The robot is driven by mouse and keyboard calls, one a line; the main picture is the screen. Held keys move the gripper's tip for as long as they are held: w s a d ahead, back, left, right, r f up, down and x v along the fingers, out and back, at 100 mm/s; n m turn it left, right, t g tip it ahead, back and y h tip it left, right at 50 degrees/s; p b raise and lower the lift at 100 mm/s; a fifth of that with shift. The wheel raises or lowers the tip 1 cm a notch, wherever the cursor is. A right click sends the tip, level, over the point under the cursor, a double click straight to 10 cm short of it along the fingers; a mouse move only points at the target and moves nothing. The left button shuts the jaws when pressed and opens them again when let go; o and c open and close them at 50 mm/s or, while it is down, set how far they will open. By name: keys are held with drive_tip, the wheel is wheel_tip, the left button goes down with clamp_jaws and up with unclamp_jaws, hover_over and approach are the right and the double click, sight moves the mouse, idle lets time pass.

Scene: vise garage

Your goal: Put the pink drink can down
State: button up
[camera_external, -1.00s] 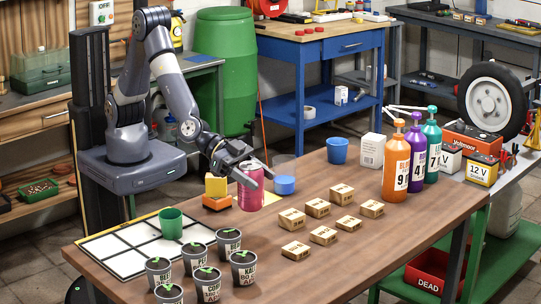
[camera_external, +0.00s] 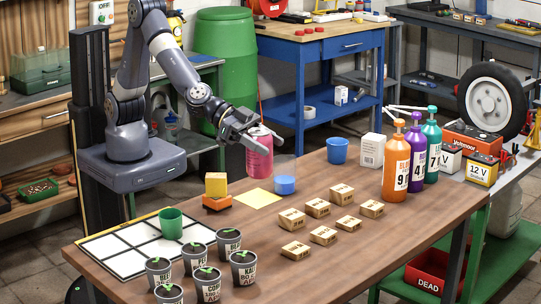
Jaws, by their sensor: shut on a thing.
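The pink drink can (camera_external: 259,155) is upright or nearly so in my gripper (camera_external: 262,134). My gripper is shut on the upper part of the can. The can is held up in the air, near the back left edge of the wooden table (camera_external: 375,225), with its bottom apart from the tabletop. A flat yellow square (camera_external: 257,198) lies on the table in front of and below the can.
A blue round container (camera_external: 284,185) and orange and yellow blocks (camera_external: 216,191) flank the yellow square. Several wooden blocks (camera_external: 318,208), plant pots (camera_external: 244,268), a green cup (camera_external: 171,224) on a white grid board (camera_external: 125,247), a blue cup (camera_external: 337,151) and colored bottles (camera_external: 395,165) stand around.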

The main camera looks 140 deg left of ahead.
drive_tip(key=s+a+n+g+y, duration=0.3)
drive_tip(key=s+a, duration=0.1)
drive_tip(key=a, duration=0.7)
drive_tip(key=s+a+n+g+y, duration=0.25)
drive_tip(key=s+a+n, duration=0.2)
drive_tip(key=a, duration=0.75)
drive_tip(key=s+a+n+g+y, duration=0.2)
drive_tip(key=s+a+n+y, duration=0.15)
drive_tip(key=a, duration=0.75)
drive_tip(key=shift+m, duration=0.3)
drive_tip(key=f, duration=1)
drive_tip(key=s+f+b, duration=0.1)
drive_tip(key=f, duration=0.4)
drive_tip(key=shift+a+f, duration=0.1)
drive_tip(key=shift+f, duration=0.15)
drive_tip(key=o, duration=1.2)
drive_tip(key=shift+c, duration=0.2)
